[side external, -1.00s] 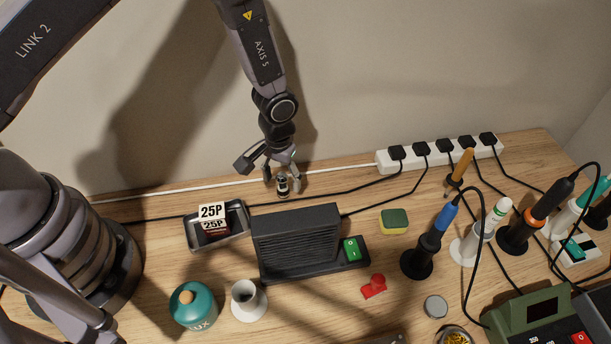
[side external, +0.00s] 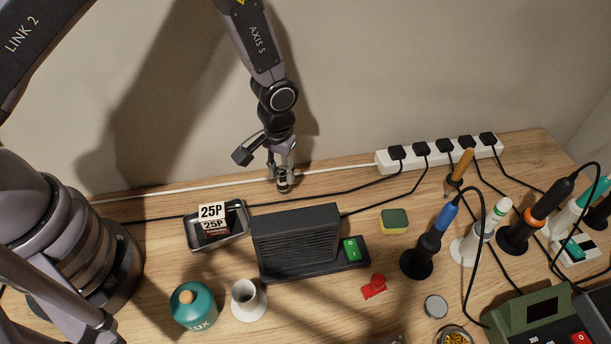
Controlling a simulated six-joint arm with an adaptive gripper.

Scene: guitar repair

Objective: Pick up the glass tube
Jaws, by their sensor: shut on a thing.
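The glass tube (side external: 283,185) is a small, short upright piece with a dark band, on the wood bench behind the black fan box. My gripper (side external: 283,178) points down from above, with its fingers on both sides of the tube. It is shut on the tube. The fingers cover much of the tube, and I cannot tell whether its bottom touches the bench.
A black fan box (side external: 295,240) stands just in front of my gripper. A metal tray (side external: 239,233) with 25P cards sits to its left. A white power strip (side external: 440,155) lies behind at right, and cables cross the bench near the tube. A sponge (side external: 394,221) lies right of the fan box.

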